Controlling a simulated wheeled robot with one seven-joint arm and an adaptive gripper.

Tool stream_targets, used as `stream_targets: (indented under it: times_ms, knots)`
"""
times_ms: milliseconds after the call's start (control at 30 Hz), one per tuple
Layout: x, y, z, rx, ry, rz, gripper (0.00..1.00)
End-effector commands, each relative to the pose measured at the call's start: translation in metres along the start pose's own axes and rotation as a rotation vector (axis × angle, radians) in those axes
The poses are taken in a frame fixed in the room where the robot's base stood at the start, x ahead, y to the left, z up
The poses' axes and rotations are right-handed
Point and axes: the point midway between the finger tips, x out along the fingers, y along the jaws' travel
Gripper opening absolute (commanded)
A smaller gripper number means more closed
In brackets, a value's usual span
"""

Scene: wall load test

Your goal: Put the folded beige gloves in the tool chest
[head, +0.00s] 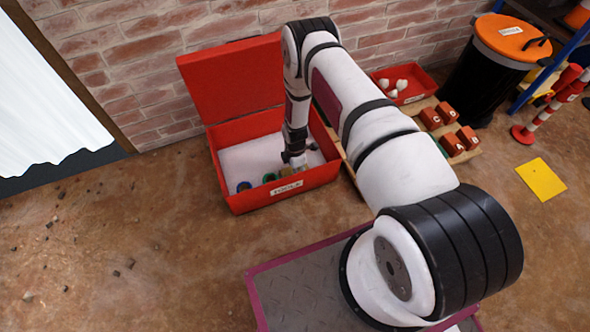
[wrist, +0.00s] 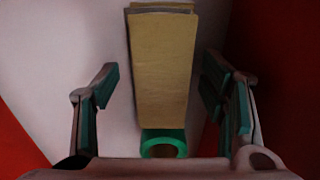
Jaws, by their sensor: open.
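The red tool chest (head: 247,199) stands open against the brick wall, its lid (head: 237,77) raised. A label on its front reads like "TOOLS". My gripper (head: 295,161) is down inside the chest, near its front wall. In the wrist view my gripper (wrist: 160,82) is open, a finger on each side of the folded beige gloves (wrist: 160,65). Gaps show between the gloves and both fingers. The gloves are over the chest's pale floor (wrist: 60,100); whether they rest on it I cannot tell. In the head view my gripper largely hides them.
A green roll (wrist: 163,144) lies just by the gloves; a blue roll (head: 243,187) is at the chest's left. Right of the chest are a pallet with red blocks (head: 431,118), a red tray (head: 415,92) and a black bin (head: 490,75). Floor on the left is mostly clear.

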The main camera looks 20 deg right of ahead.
Motion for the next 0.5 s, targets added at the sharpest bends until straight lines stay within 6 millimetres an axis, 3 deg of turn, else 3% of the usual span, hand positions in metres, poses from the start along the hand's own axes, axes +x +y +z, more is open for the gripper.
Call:
stream_targets:
  times_ms: [167, 500]
  knots:
    - [-0.017, 0.001, 0.0, 0.0, 0.0, 0.001, 0.65]
    - [-0.087, 0.001, 0.0, 0.0, 0.0, 0.002, 0.65]
